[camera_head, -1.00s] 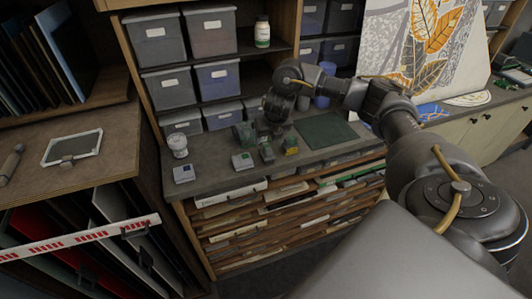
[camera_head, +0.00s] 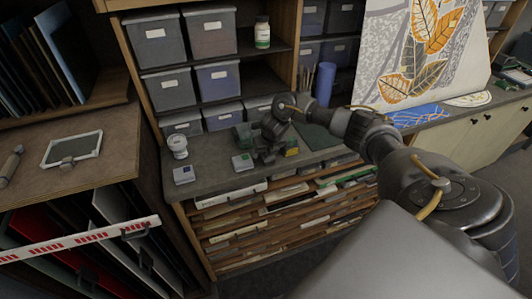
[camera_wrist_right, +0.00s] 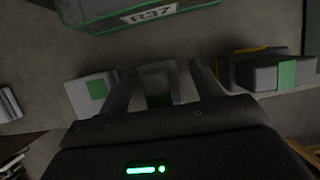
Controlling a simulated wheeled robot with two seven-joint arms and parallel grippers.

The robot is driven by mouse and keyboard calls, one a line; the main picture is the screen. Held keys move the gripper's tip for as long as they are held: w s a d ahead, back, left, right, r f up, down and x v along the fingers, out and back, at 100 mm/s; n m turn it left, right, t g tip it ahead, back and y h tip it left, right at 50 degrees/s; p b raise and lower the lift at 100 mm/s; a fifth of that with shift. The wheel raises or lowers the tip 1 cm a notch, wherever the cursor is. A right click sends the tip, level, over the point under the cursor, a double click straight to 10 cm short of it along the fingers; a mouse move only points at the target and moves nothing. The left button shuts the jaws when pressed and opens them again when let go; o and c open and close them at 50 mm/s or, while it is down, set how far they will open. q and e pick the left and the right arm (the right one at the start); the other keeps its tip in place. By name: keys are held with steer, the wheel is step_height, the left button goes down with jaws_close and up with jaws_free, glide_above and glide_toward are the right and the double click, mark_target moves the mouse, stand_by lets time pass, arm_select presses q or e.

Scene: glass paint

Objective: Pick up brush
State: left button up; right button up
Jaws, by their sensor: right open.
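Several thin upright sticks that look like brush handles (camera_head: 306,78) stand beside a blue cylinder on the right of the shelf unit in the head view. No brush is clearly seen in the right wrist view. My right gripper (camera_head: 266,154) is low over the counter, among small grey blocks with coloured labels. In the right wrist view its two fingers (camera_wrist_right: 164,74) are apart, on either side of a small dark block with a green label (camera_wrist_right: 159,99). I cannot tell whether they touch it. My left gripper is not in view.
The blue cylinder (camera_head: 325,84) stands behind my right arm. A box marked R37 (camera_wrist_right: 130,12) is beyond. A dark green mat (camera_head: 318,138) lies right.

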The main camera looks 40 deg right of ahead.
steer(key=shift+c, duration=0.4)
steer(key=c, duration=1)
steer(key=shift+r+b, duration=0.55)
steer(key=shift+b, duration=0.15)
steer(key=r, duration=0.1)
steer(key=a+r+b, duration=0.1)
steer(key=r, duration=0.1)
steer(key=shift+s, duration=0.15)
steer(key=s+a+r+p, duration=0.1)
steer(key=s+a+r, duration=0.6)
steer(key=a+r, duration=0.2)
steer(key=shift+a+p, duration=0.4)
steer(key=shift+a, duration=0.65)
steer(key=shift+w+f, duration=0.1)
